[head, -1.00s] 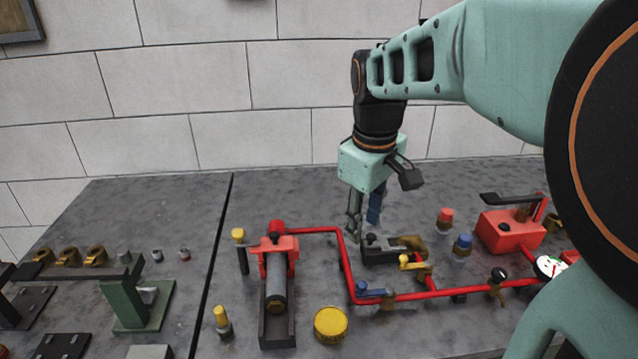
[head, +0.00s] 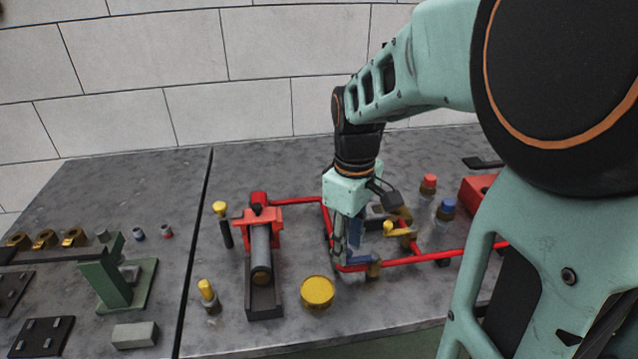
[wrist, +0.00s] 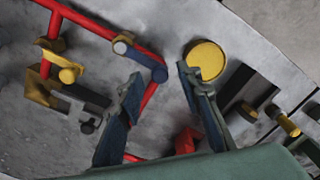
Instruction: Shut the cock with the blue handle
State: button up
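The cock with the blue handle sits on the front red pipe. In the wrist view its blue handle (wrist: 143,56) lies roughly along the pipe, from the brass body to the pipe corner. In the head view its brass body (head: 373,268) shows, while my gripper mostly hides the handle. My gripper (head: 347,250) points down over this corner. In the wrist view my gripper (wrist: 158,72) is open and empty, its two blue-padded fingers apart, with the free end of the handle appearing between the tips. I cannot tell whether they touch.
A yellow-handled cock (head: 400,230) stands close right of my gripper on a branch pipe. A round yellow cap (head: 318,291) lies in front. A red clamp with a grey cylinder (head: 262,250) is to the left. Blue-topped (head: 446,208) and red-topped (head: 428,184) fittings stand behind right.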

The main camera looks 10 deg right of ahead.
jog(key=shift+f, duration=0.3)
grip_shut()
dwell(0.3)
